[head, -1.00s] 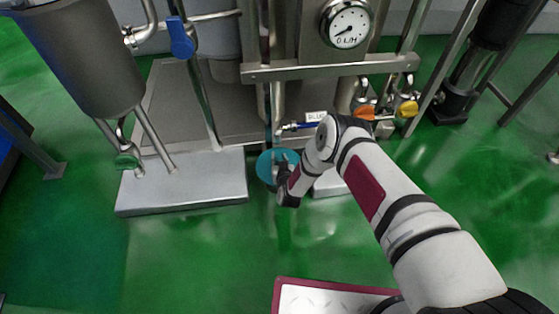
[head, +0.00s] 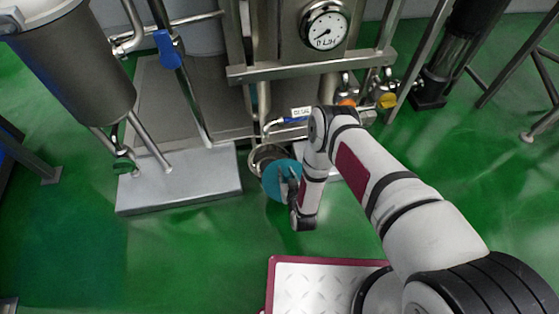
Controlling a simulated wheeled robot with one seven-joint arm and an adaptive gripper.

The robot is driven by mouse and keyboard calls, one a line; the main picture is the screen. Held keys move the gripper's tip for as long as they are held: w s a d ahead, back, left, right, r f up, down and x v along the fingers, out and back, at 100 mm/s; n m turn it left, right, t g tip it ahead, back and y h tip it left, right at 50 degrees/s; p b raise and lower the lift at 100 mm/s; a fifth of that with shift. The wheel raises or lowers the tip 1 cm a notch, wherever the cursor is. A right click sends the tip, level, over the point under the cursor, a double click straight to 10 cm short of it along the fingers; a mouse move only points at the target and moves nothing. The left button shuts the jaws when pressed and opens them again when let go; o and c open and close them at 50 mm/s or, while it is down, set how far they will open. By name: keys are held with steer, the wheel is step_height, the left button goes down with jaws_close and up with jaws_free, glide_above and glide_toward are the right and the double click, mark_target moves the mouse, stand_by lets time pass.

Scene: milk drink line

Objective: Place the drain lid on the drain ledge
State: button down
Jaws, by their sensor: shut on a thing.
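The drain lid (head: 279,184) is a teal disc, tilted and held above the floor. My gripper (head: 291,186) is shut on it at its right side, and the fingers are partly hidden against the disc and by the wrist. A round metal drain opening (head: 263,153) shows just behind and above the lid in the picture; the lid hides its lower right part. A low grey metal ledge (head: 180,186) lies to the left of the drain. Another grey block (head: 337,176) shows partly behind my arm on the right. I cannot tell which is the drain ledge.
A steel frame with pipes and a gauge (head: 325,26) stands behind the drain. A steel tank (head: 75,75) with thin legs is at left. Blue (head: 167,48), orange and yellow valve handles stick out. Green floor (head: 190,260) is clear in front.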

steer(key=shift+s+d+r, duration=0.1)
steer(key=shift+s+d, duration=0.2)
steer(key=shift+s, duration=0.1)
steer(key=w+d+f, duration=0.1)
steer(key=d, duration=0.6)
steer(key=w+d+f, duration=0.2)
steer(key=d, duration=0.6)
steer(key=w+b, duration=0.2)
steer(key=w, duration=0.3)
steer(key=w+b, duration=0.2)
steer(key=w, duration=0.3)
steer(key=w+f+b, duration=0.1)
steer(key=w+b, duration=0.1)
steer(key=w, duration=0.3)
steer(key=shift+w+a+f, duration=0.1)
steer(key=shift+w+a, duration=0.05)
steer(key=shift+a, duration=0.2)
steer(key=shift+w+f+b, duration=0.15)
steer(key=shift+f+b, duration=1.1)
steer(key=shift+f, duration=0.45)
steer(key=shift+f, duration=0.15)
steer(key=c, duration=1.3)
jaws_free()
steer(key=shift+c, duration=0.2)
